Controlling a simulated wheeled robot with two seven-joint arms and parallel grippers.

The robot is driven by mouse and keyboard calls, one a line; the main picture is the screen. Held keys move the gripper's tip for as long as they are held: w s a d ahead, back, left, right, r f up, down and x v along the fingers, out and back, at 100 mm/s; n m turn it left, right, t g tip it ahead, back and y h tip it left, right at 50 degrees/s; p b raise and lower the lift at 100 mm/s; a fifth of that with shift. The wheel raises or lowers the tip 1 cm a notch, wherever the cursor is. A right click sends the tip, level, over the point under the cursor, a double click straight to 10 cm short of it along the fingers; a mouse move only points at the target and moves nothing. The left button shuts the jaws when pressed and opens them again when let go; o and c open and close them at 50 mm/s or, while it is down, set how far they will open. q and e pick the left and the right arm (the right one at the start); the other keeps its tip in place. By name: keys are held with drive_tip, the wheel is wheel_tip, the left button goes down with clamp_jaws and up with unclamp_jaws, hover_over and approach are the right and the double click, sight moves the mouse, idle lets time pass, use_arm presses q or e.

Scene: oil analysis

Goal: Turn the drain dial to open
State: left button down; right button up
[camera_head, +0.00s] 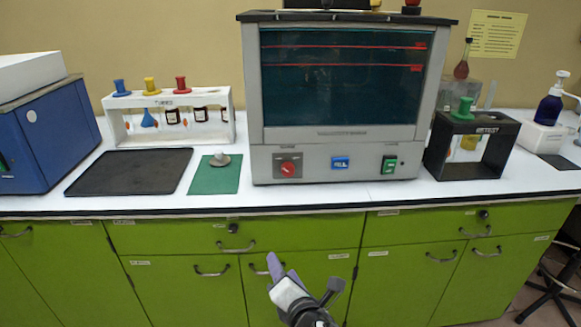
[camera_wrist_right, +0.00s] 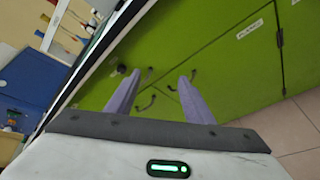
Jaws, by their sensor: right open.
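A round red dial (camera_head: 288,168) sits on the lower front panel of the grey machine (camera_head: 330,131), at the panel's left. The small label above the dial is too small to read. My right gripper (camera_head: 274,268) is low in front of the green cabinets, well below the counter and the dial. In the right wrist view its two purple fingers (camera_wrist_right: 158,84) are spread apart with nothing between them. The red dial is not clearly seen in that view. My left gripper is not in view.
A white rack (camera_head: 228,117) with bottles, a black tray (camera_head: 130,172) and a green mat (camera_head: 213,180) lie left. A black stand (camera_head: 435,146) is right. The counter edge lies above the gripper.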

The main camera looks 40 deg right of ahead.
sight(288, 172)
drive_tip(key=w+d+r+n+t+h+p, duration=0.1)
drive_tip(key=w+d+r+n+h, duration=0.25)
drive_tip(key=r, duration=0.45)
drive_tip(key=w+d+r+n+t+h, duration=0.1)
drive_tip(key=w+d+r+n+h, duration=0.15)
drive_tip(key=r+n, duration=0.35)
drive_tip(key=shift+m+y, duration=0.5)
drive_tip(key=shift+m, duration=0.15)
drive_tip(key=x, duration=0.6)
drive_tip(key=r+x, duration=0.1)
drive_tip(key=x, duration=0.1)
drive_tip(key=shift+w+d, duration=0.6)
drive_tip(key=shift+w, duration=0.15)
drive_tip(key=c, duration=1)
drive_tip(key=shift+c, duration=0.2)
